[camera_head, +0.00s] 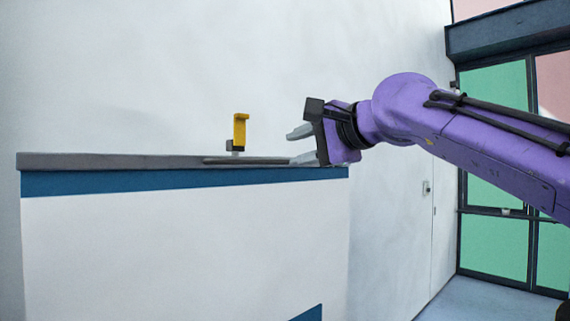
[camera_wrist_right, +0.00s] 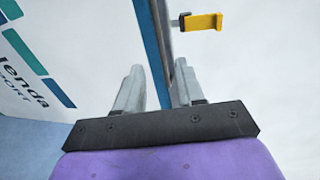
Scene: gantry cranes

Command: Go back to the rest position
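My right arm reaches in from the right of the head view. Its gripper (camera_head: 293,147) is at the right end of a counter, with its fingers spread apart and nothing between them. In the right wrist view the two fingers of this gripper (camera_wrist_right: 158,66) are also apart, with the counter's edge showing beyond the gap. Whether a finger touches the counter top I cannot tell. My left gripper is not in view.
The counter (camera_head: 120,161) has a grey top, a blue band and a white front. A yellow upright piece (camera_head: 240,131) on a small grey mount stands on it, left of my right gripper; it also shows in the wrist view (camera_wrist_right: 203,21). A green-paned door (camera_head: 495,155) stands at right.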

